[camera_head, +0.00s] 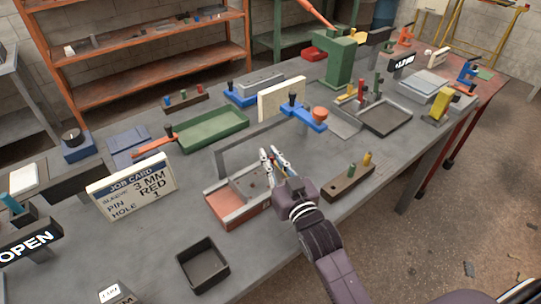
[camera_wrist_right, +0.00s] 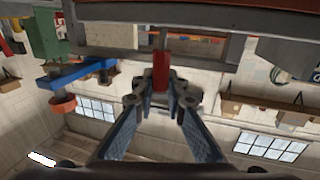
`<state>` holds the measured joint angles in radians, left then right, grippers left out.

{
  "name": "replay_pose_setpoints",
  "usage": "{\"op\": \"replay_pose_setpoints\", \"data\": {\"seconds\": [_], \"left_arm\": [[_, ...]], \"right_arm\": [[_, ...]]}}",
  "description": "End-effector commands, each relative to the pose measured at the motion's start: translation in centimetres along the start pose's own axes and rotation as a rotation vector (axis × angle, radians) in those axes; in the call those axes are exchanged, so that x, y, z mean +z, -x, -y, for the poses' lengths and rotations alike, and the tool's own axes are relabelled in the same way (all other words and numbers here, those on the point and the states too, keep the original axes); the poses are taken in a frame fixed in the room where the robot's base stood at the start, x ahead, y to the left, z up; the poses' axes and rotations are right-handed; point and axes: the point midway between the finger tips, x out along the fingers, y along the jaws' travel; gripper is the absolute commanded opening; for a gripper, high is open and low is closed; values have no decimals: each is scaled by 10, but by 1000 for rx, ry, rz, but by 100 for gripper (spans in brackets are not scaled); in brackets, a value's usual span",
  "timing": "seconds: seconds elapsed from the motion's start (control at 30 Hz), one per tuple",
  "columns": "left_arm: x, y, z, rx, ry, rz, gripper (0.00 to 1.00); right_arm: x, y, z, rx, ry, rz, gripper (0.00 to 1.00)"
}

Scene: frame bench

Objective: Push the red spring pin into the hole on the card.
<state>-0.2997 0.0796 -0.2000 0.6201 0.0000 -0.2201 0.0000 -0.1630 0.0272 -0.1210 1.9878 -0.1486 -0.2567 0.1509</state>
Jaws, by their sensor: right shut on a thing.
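My right gripper (camera_head: 273,158) is over the grey fixture with a red front (camera_head: 238,208), at the middle of the bench. In the right wrist view its two fingers (camera_wrist_right: 160,97) are shut on the red spring pin (camera_wrist_right: 161,66). The pin's far end is close to a grey bar; I cannot tell whether they touch. Small dark holes show on the fixture beside the gripper. The job card (camera_head: 132,190) stands to the left and reads 3 MM, PIN RED, HOLE 1. My left gripper is out of view.
A brown block (camera_head: 348,184) with a green and a yellow pin stands right of my gripper. An empty black tray (camera_head: 203,264) sits in front. A green tray (camera_head: 212,131) lies behind.

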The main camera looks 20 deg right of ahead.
Motion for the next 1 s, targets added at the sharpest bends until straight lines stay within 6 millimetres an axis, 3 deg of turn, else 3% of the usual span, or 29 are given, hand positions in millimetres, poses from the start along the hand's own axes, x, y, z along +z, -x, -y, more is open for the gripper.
{"op": "replay_pose_setpoints", "data": {"seconds": [1.0], "left_arm": [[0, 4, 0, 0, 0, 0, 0]], "right_arm": [[1, 0, 0, 0, 0, -1, 0]]}}
